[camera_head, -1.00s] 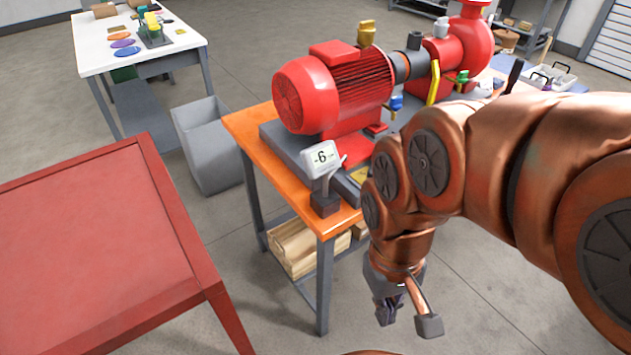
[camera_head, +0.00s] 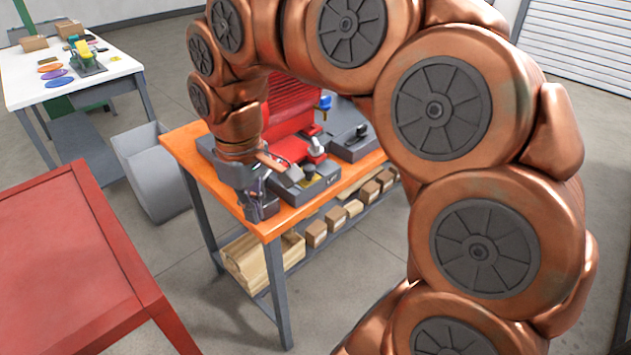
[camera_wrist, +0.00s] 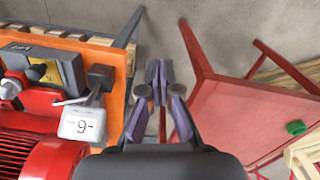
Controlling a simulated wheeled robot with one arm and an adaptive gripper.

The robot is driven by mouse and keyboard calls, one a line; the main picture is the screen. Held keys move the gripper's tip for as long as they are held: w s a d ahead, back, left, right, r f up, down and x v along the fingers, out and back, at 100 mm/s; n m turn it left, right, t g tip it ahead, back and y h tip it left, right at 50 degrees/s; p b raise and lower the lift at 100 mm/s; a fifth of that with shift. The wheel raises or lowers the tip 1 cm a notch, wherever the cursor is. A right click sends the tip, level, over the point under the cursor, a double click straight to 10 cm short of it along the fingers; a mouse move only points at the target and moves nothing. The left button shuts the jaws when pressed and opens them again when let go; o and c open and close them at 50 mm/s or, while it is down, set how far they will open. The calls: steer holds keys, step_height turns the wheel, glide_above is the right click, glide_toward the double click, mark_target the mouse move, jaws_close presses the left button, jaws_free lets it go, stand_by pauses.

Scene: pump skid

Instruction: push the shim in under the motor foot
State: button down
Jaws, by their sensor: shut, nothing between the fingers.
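The red motor (camera_head: 292,108) sits on a grey base on the orange bench, largely hidden behind my arm; its ribbed body (camera_wrist: 38,158) shows at lower left in the wrist view. A red foot (camera_head: 314,150) shows at its near right side.
A grey bin (camera_head: 150,170) stands behind.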

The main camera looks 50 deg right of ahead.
mark_target(304, 171)
steer(key=w+d+f+m+b, duration=0.1)
steer(key=w+d+m+b, duration=0.15)
steer(key=d, duration=1.05)
steer(key=w+d+f+m+b, duration=0.1)
steer(key=w+d+f+b, duration=0.15)
steer(key=d, duration=0.95)
steer(key=shift+n, duration=0.25)
steer(key=shift+w+d+f+p, duration=0.1)
steer(key=shift+w+f+p, duration=0.45)
steer(key=shift+f, duration=0.95)
steer(key=shift+w+f+p, duration=0.25)
steer(key=shift+w+f, duration=0.65)
steer(key=shift+f, duration=0.6)
steer(key=shift+w+d+f+p, duration=0.1)
steer(key=shift+w+f+p, duration=0.45)
steer(key=shift+f, duration=0.95)
steer(key=shift+w, duration=0.15)
steer(key=shift+w, duration=0.1)
